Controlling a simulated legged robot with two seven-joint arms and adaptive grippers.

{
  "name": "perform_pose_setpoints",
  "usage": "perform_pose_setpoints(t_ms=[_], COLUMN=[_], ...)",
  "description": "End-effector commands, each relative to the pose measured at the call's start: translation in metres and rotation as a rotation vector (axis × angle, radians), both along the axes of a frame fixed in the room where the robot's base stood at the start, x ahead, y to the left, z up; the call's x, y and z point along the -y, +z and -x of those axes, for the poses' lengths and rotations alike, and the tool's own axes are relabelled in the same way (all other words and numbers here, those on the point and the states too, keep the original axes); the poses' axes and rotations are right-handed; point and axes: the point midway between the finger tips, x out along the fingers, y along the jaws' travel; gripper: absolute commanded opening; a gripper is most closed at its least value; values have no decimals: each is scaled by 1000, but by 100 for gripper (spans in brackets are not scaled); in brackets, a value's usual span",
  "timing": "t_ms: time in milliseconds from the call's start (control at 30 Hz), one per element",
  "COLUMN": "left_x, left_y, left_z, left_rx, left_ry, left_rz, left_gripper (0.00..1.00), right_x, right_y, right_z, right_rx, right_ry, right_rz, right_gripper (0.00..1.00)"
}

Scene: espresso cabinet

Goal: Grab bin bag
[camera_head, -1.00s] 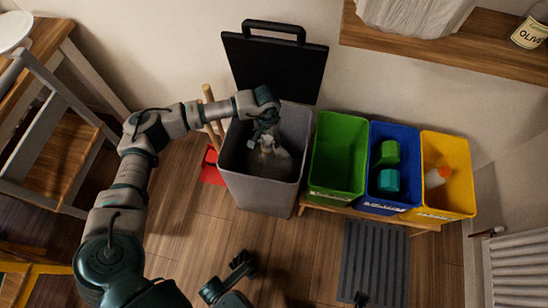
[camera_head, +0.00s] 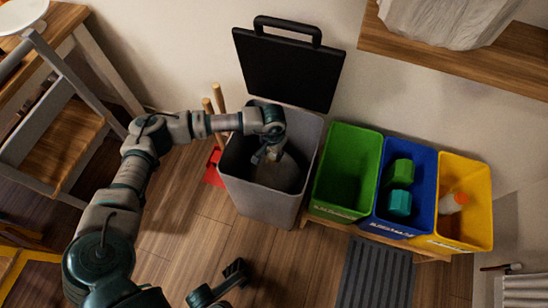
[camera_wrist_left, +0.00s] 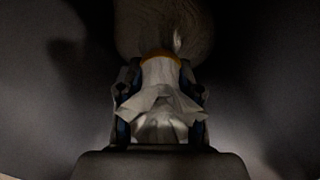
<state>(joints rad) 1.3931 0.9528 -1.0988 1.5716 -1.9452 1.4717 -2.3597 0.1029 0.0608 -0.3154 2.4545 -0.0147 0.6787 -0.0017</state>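The grey bin (camera_head: 266,204) stands open on the floor with its black lid (camera_head: 290,66) raised. My left gripper (camera_head: 268,156) reaches down into it from the left. In the left wrist view, the pale bin bag (camera_wrist_left: 165,30) lies beyond the fingers, with an orange band (camera_wrist_left: 162,54) round its neck. Its flared white top (camera_wrist_left: 160,100) sits between the two fingers of the left gripper (camera_wrist_left: 160,80), which look apart around it. Firm contact does not show. My right gripper (camera_head: 235,270) is low in the head view, away from the bin; its finger opening is unclear.
Green (camera_head: 345,172), blue (camera_head: 408,215) and yellow (camera_head: 466,200) bins stand on a low wooden stand right of the grey bin. A grey mat (camera_head: 375,275) lies in front. A wooden shelf (camera_head: 450,62) is upper right. A chair (camera_head: 60,140) stands left.

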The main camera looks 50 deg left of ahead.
Motion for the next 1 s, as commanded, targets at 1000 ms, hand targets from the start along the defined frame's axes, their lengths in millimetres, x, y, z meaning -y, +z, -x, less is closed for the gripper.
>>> perform_pose_setpoints(t_ms=[1000], left_x=[1], left_y=[94], left_z=[-3], left_rx=[19], left_ry=[0], left_rz=[1], left_gripper=[0], right_x=[7], right_y=[10], right_z=[24], right_rx=[-59], right_ry=[-3], right_rz=[-7], right_gripper=[40])
